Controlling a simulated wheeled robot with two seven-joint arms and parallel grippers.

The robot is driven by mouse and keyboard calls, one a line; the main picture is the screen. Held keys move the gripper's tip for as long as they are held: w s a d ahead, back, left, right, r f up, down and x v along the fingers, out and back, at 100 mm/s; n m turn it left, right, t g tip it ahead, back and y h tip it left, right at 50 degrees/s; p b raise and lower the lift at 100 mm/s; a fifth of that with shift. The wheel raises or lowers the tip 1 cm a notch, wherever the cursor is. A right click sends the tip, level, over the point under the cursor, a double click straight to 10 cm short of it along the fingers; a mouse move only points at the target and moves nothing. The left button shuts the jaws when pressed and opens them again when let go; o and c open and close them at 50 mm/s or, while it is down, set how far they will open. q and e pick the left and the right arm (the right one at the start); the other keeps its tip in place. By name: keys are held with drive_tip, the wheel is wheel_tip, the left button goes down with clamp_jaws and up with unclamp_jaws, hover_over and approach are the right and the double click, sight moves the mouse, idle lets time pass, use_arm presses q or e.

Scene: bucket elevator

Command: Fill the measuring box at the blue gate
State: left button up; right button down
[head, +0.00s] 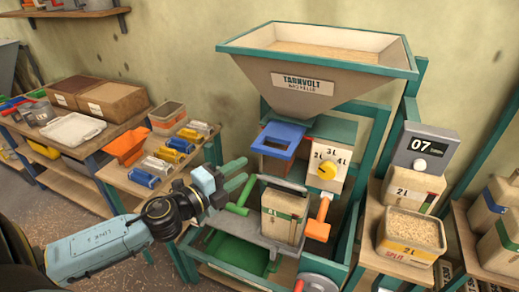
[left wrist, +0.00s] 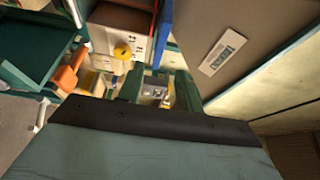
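The blue gate (head: 284,138) is under the large hopper (head: 315,79), and its blue edge shows in the left wrist view (left wrist: 165,28). The measuring box (head: 284,214), tan with a green band, stands upright on a grey shelf below the gate; its inside is hidden from view. A dial panel (head: 325,153) marked 2 L, 3 L and 4 L with a yellow knob (head: 326,172) is right of the gate. My left gripper (head: 240,174) is left of the box, below the gate, its fingers apart and empty; they also show in the left wrist view (left wrist: 157,90). My right gripper is out of view.
A grain-filled box (head: 409,233) and a "07" display (head: 425,150) stand at right. Coloured small packs and an orange bin (head: 127,146) occupy the left benches.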

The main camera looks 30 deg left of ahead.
use_arm(q)
drive_tip(key=shift+d, duration=0.1)
drive_tip(key=c, duration=0.4)
drive_tip(key=shift+s+d+f+m+y, duration=0.1)
drive_tip(key=shift+s+d+m+y, duration=0.1)
drive_tip(key=shift+m+y, duration=0.15)
drive_tip(key=shift+c, duration=0.9)
drive_tip(key=m, duration=0.1)
drive_tip(key=s+d+m+y, duration=0.1)
drive_tip(key=m, duration=0.1)
drive_tip(key=d+m, duration=0.1)
drive_tip(key=shift+s+d+f+t+y+b, duration=0.15)
drive_tip(key=shift+s+t+y+b, duration=0.1)
drive_tip(key=shift+t+y+b, duration=0.15)
clamp_jaws()
drive_tip(key=m+y, duration=0.5)
drive_tip(key=m, duration=0.4)
approach(270, 154)
drive_tip(key=w, duration=0.4)
drive_tip(key=w+a, duration=0.1)
drive_tip(key=w, duration=0.1)
drive_tip(key=shift+w+a+r+p, duration=0.1)
drive_tip(key=shift+w+r+p, duration=0.1)
drive_tip(key=shift+w+p, duration=0.2)
